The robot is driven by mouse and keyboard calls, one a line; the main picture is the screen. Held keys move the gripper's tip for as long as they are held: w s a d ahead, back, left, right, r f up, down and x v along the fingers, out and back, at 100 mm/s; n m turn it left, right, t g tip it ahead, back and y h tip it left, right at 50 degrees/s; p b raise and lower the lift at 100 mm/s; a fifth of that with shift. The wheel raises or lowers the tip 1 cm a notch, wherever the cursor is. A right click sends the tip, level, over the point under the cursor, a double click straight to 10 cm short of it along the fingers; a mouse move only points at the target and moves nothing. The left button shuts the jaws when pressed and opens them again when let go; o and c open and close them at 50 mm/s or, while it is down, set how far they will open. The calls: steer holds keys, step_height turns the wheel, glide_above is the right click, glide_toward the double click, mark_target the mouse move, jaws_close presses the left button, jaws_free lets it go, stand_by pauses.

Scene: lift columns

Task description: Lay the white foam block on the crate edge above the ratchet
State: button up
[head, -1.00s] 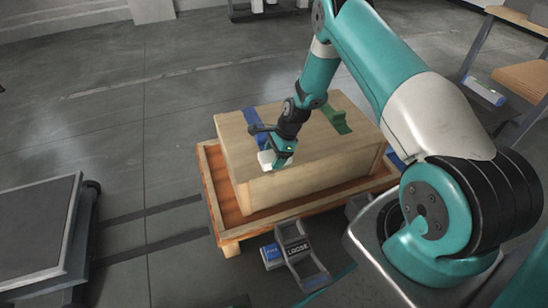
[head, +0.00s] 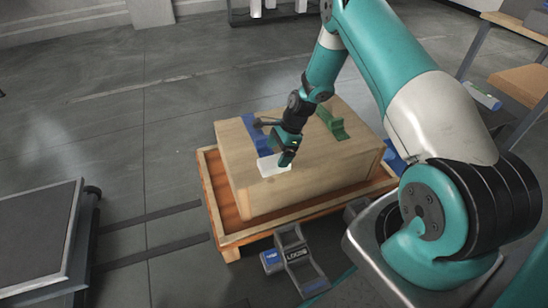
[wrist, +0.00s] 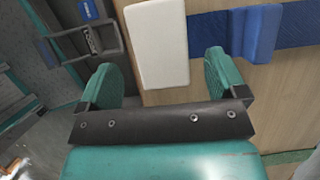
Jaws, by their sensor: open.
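The white foam block (head: 270,167) lies flat on top of the wooden crate (head: 235,165), close to its front edge. In the wrist view the block (wrist: 158,45) lies along the crate edge, ahead of the gap between my fingers. My gripper (head: 283,162) is just above and beside the block. Its two green fingers are spread wide in the wrist view (wrist: 163,78), with no contact visible. The grey ratchet (head: 295,256) with a blue end is on the low front side, below that edge; it also shows in the wrist view (wrist: 92,30).
A blue strap (head: 252,130) and a green piece (head: 331,122) lie on the crate top. A blue corner piece (wrist: 255,32) sits right of the block. The crate stands on an orange-brown pallet (head: 217,200).

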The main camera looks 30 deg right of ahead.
steer(key=w+p+v, duration=0.1)
steer(key=p+v, duration=0.1)
steer(key=v, duration=0.5)
steer(key=s+a+r+n, duration=0.3)
steer(key=a+r+n, duration=0.6)
steer(key=r, duration=0.6)
steer(key=s+a+r+n, duration=0.5)
steer(key=s+a+r, duration=0.2)
steer(key=a+r, duration=0.1)
steer(key=s+a+r+n, duration=0.2)
steer(key=s+r+n, duration=0.1)
steer(key=s, duration=0.3)
steer(key=s+a+r+n, duration=0.2)
steer(key=s+r+n, duration=0.1)
steer(key=s+n, duration=0.3)
steer(key=s+a+r+n+g, duration=0.1)
steer(key=s+r+n, duration=0.1)
steer(key=s+n, duration=0.2)
steer(key=s, duration=0.2)
steer(key=shift+s+a+r, duration=0.4)
